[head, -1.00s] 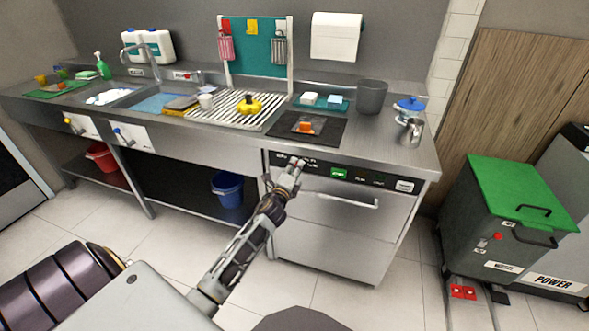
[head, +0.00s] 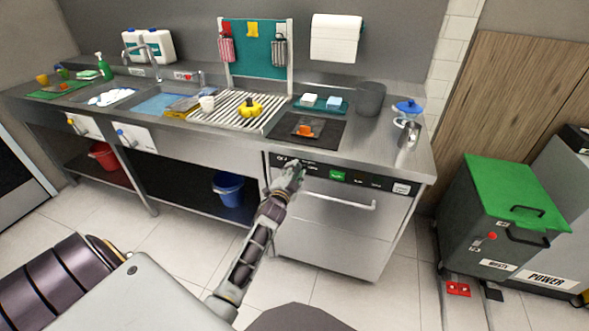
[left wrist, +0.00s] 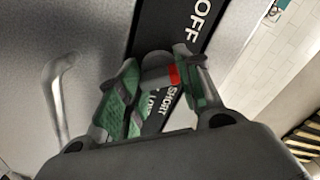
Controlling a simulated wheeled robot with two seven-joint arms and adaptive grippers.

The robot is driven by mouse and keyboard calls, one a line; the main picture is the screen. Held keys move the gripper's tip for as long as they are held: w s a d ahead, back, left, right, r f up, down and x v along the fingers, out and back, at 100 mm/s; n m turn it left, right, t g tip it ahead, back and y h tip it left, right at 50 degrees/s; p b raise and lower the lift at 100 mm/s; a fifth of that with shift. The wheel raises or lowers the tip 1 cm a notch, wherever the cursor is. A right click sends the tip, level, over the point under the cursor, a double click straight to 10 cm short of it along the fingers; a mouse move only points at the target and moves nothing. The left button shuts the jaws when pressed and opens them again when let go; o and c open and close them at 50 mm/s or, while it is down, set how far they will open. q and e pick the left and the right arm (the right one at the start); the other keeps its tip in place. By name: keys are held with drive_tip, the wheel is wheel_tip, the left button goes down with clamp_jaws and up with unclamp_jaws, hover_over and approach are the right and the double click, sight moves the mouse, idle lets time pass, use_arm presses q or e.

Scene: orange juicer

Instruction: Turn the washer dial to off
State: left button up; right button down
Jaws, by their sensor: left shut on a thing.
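The washer (head: 330,232) is the steel front-loading unit at the right end of the counter, with a black control strip (head: 320,170) near its top. My left gripper (head: 292,170) is at the strip's left end and covers the dial in the head view. In the left wrist view the grey dial (left wrist: 156,70) with a red mark sits between the green-padded fingers of my left gripper (left wrist: 160,88), which is shut on it. The label OFF (left wrist: 200,20) is above the dial, and SHORT and LONG are below. The red mark faces right, nearer SHORT than OFF.
A bar handle (head: 340,202) sticks out of the washer front below the strip. A green-lidded waste bin (head: 515,190) stands to the right. The floor before the washer is clear.

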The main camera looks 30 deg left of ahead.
use_arm(q)
drive_tip(key=shift+f+n+p, duration=0.1)
drive_tip(key=shift+n+p, duration=0.4)
drive_tip(key=shift+n, duration=0.5)
use_arm(e)
drive_tip(key=shift+s+d+f, duration=0.1)
drive_tip(key=shift+s+d, duration=0.25)
drive_tip(key=shift+s, duration=0.25)
drive_tip(key=shift+s+d+f, duration=0.1)
drive_tip(key=shift+s+d, duration=0.2)
drive_tip(key=shift+s, duration=0.3)
use_arm(q)
drive_tip(key=o, duration=1)
use_arm(e)
drive_tip(key=shift+w, duration=0.1)
use_arm(q)
drive_tip(key=shift+s, duration=0.2)
drive_tip(key=shift+v, duration=5.8)
drive_tip(key=shift+s, duration=0.1)
